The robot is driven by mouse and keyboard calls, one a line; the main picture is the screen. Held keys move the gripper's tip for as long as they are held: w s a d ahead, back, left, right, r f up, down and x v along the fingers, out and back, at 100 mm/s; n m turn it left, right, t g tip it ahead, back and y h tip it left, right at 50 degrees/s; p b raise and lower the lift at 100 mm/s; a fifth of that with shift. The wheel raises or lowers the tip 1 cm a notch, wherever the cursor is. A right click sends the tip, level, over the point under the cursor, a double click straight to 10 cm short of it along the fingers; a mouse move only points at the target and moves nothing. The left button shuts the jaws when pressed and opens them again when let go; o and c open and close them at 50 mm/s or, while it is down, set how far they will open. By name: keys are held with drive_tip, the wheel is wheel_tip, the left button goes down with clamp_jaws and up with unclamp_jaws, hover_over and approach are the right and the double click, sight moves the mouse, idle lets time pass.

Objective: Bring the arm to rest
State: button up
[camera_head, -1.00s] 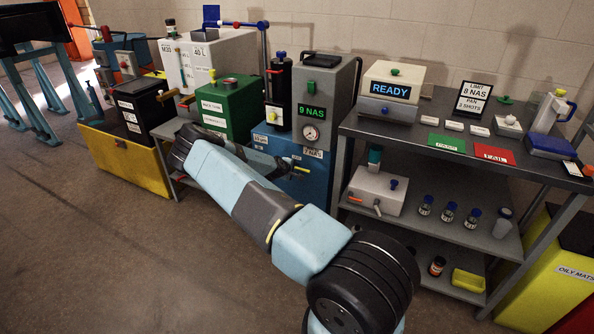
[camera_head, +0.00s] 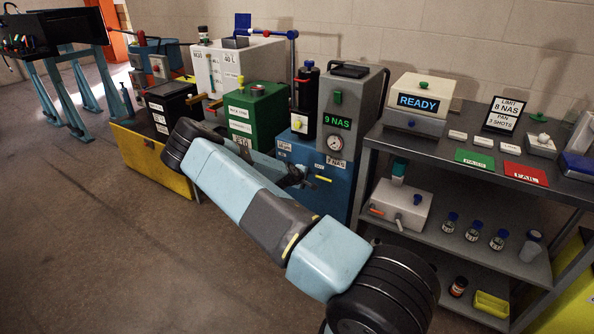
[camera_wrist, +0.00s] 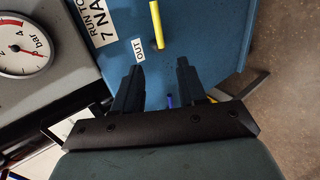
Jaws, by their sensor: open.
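My arm is folded across the lower middle of the head view, in front of the blue cabinet (camera_head: 330,189). My gripper (camera_wrist: 160,78) shows in the wrist view with its two dark fingers apart and nothing between them. The fingers point at the blue cabinet's face, close to an "OUT" label (camera_wrist: 138,49) and a yellow bar (camera_wrist: 157,24). I cannot tell whether they touch it. In the head view my gripper (camera_head: 300,174) is small and partly hidden behind my arm.
The grey unit reading "9 NAS" (camera_head: 352,108) has a pressure gauge, seen in the wrist view (camera_wrist: 22,47). A shelf bench (camera_head: 440,145) stands right, with a "READY" box (camera_head: 418,103) and several bottles. A green box (camera_head: 257,113) and yellow bin (camera_head: 150,160) stand left. The floor at left is clear.

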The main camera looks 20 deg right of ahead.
drive_tip(key=s+a+r+m+g+y, duration=0.1)
drive_tip(key=s+a+r+m+y, duration=0.15)
drive_tip(key=s+a+r, duration=0.65)
drive_tip(key=s+a+r+m+y, duration=0.15)
drive_tip(key=s+r+y, duration=0.25)
drive_tip(key=r, duration=1.1)
drive_tip(key=s+a+r+m+g+y, duration=0.1)
drive_tip(key=s+a+r+m+y, duration=0.35)
drive_tip(key=r, duration=0.75)
drive_tip(key=s+a+r, duration=0.2)
drive_tip(key=s+r, duration=0.2)
drive_tip(key=s, duration=0.6)
drive_tip(key=s+a+r+n+h, duration=0.1)
drive_tip(key=s+r, duration=0.4)
drive_tip(key=s, duration=0.6)
drive_tip(key=s+a+r+t, duration=0.1)
drive_tip(key=s+a+r, duration=0.3)
drive_tip(key=s, duration=0.7)
drive_tip(key=shift+r+h, duration=0.4)
